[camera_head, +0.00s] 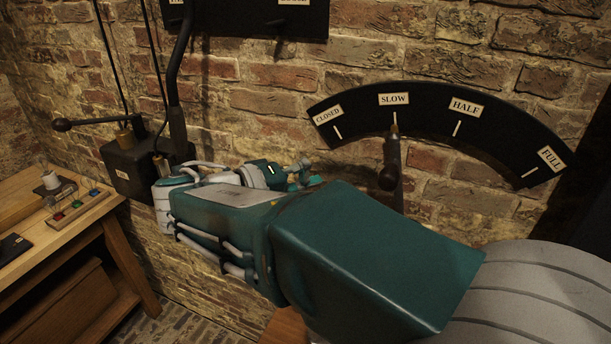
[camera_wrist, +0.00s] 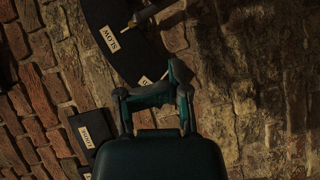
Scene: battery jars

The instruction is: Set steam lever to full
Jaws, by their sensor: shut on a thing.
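The steam lever (camera_head: 393,160) is a dark arm with a round knob, in front of a black curved scale (camera_head: 350,117) on the brick wall. Its pale pointer is at the SLOW label (camera_head: 394,99). The FULL label (camera_head: 551,158) is at the scale's right end. My gripper (camera_head: 303,172) is left of the lever, apart from its knob, and partly hidden behind my green arm. In the wrist view my gripper (camera_wrist: 165,92) has its fingers drawn in near the scale's end, below the lever (camera_wrist: 145,14). It is shut; what it holds I cannot make out.
A black box (camera_head: 135,165) with another lever (camera_head: 90,121) is on the wall at left. A wooden table (camera_head: 85,225) with small items stands at the left edge. A dark panel (camera_head: 250,15) hangs above. The wall right of the lever, below the scale, is clear.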

